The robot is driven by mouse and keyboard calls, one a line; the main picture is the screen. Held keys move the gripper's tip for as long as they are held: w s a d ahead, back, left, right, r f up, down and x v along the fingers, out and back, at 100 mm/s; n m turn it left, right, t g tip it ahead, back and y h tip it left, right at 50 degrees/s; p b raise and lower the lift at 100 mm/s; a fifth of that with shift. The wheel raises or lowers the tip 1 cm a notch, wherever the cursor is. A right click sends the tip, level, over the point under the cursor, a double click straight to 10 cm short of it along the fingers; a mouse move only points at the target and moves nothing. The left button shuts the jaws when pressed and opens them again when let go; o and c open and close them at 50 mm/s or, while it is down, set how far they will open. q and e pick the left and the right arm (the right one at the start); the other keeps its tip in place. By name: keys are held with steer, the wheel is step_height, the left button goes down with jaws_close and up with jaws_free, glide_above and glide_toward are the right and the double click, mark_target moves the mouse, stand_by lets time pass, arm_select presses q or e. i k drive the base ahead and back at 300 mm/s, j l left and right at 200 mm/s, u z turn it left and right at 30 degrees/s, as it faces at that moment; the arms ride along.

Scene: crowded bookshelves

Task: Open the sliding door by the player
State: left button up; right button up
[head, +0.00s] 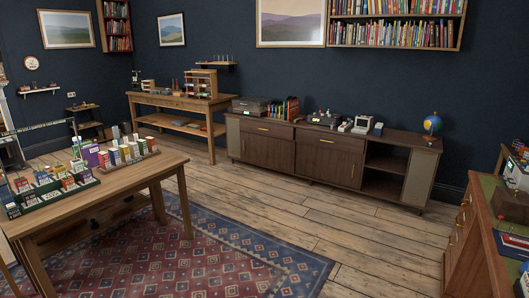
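A long dark wood sideboard (312,175) stands against the far wall. Its left front door (268,150) and the door beside it (328,162) are both shut, with drawers and brass handles above. To their right is an open shelf bay (384,162). A pale panel (421,178) is at the right end. A dark grey box-like device (250,105) sits on top at the left, and a dark device with a small green light (323,118) is near the middle; I cannot tell which is the player. Neither of my grippers is in view.
A table with small colourful boxes (160,172) stands at left on a patterned rug (200,255). A globe (432,123) is on the sideboard. A desk (470,225) stands at right. Bare floor (320,225) lies before the sideboard.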

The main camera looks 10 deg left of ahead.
mark_target(279, 154)
steer(key=i+j+u, duration=0.25)
steer(key=i, duration=0.45)
steer(key=i+u, duration=0.25)
steer(key=i, duration=0.4)
steer(key=i+j, duration=0.1)
steer(key=i, duration=5.3)
